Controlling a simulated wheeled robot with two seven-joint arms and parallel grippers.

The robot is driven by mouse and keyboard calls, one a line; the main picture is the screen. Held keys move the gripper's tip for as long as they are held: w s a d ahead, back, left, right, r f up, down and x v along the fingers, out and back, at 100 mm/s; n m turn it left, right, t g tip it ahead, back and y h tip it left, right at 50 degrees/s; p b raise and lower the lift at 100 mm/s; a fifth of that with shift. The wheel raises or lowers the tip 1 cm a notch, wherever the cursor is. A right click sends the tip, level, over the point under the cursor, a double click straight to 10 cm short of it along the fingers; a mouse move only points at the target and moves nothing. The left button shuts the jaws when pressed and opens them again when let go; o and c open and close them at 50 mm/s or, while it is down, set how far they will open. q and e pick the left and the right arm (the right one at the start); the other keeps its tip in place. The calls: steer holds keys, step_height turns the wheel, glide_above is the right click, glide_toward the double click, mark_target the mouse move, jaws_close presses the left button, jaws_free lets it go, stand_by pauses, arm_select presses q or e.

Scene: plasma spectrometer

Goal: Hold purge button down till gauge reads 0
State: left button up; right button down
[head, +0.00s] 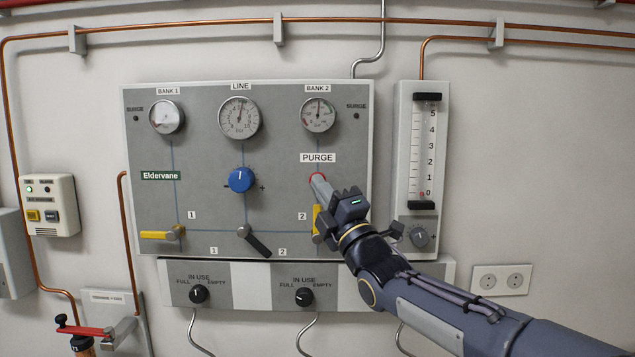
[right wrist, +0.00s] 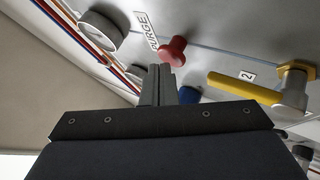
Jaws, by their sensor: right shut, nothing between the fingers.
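The red purge button (right wrist: 174,50) stands out from the grey panel beside its PURGE label. In the head view my right gripper (head: 318,182) covers most of the button, leaving a red rim above the fingertips. My right gripper, also in the right wrist view (right wrist: 160,72), is shut and empty, its fingertips close to the button; I cannot tell whether they touch it. The LINE gauge (head: 239,118) has its needle pointing nearly straight up. The BANK 1 gauge (head: 166,117) and BANK 2 gauge (head: 318,115) flank it; their readings are too small to tell. My left gripper is out of view.
A blue knob (head: 241,180) sits left of the button. A yellow lever (head: 317,222) is just below it, partly behind my gripper. A black lever (head: 257,242) is lower left. A flow tube (head: 425,150) with a 0 to 5 scale stands right.

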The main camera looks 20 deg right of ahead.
steer(key=shift+w+d, duration=0.25)
steer(key=shift+w, duration=0.25)
stand_by(1.9)
stand_by(1.8)
steer(key=shift+s+a+b, duration=0.25)
steer(key=shift+s+b, duration=0.2)
steer(key=shift+b, duration=0.1)
steer(key=shift+s+a+b, duration=0.2)
steer(key=shift+s+b, duration=0.25)
steer(key=shift+b, duration=0.1)
steer(key=shift+f, duration=0.1)
steer(key=s+b, duration=0.1)
steer(key=s+a+b, duration=0.1)
steer(key=s, duration=0.1)
steer(key=s+a+b, duration=0.1)
steer(key=shift+s+a+b, duration=0.1)
steer(key=shift+s+b, duration=0.15)
steer(key=shift+b, duration=0.1)
